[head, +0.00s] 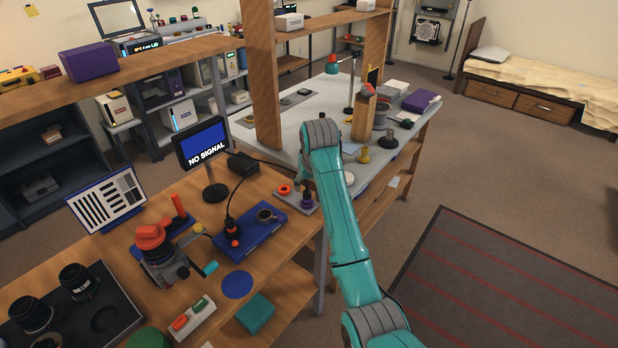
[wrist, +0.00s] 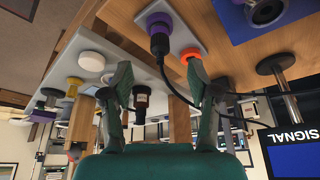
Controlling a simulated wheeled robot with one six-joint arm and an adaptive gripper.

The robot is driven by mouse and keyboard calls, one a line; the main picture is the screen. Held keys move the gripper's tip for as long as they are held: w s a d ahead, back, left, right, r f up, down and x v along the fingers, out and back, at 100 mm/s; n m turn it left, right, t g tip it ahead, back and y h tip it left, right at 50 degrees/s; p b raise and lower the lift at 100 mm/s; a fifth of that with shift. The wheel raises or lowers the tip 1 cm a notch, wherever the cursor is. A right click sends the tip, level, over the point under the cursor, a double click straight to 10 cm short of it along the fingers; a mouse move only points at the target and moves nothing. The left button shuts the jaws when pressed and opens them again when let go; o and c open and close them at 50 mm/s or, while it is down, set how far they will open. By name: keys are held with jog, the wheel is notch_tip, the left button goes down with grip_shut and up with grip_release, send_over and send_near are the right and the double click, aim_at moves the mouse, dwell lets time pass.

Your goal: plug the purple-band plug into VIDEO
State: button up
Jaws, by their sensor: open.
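The purple-band plug (head: 307,199) stands on a small grey plate at the bench's right end. In the wrist view the plug (wrist: 159,38) shows its purple band and dark body, with a cable trailing from it. My gripper (wrist: 157,85) is open and empty, its fingertips either side of the plug's line but apart from it. A blue unit (head: 262,239) lies left of the plate, with a dark round socket or ring (head: 267,216) and a black, orange-banded plug (head: 232,232) standing on it. The VIDEO label cannot be read.
An orange ring (head: 284,189) sits beside the purple-band plug. A NO SIGNAL monitor (head: 204,143) and a black box (head: 243,164) stand behind the blue unit. A wooden post (head: 262,90) and the pale table (head: 285,131) lie beyond. Cables cross the bench.

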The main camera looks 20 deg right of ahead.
aim_at(307, 191)
jog(key=x, duration=0.9)
jog(key=shift+f, duration=0.1)
grip_shut()
jog(key=shift+r, duration=1)
dwell(1.1)
jog(key=shift+r, duration=2.05)
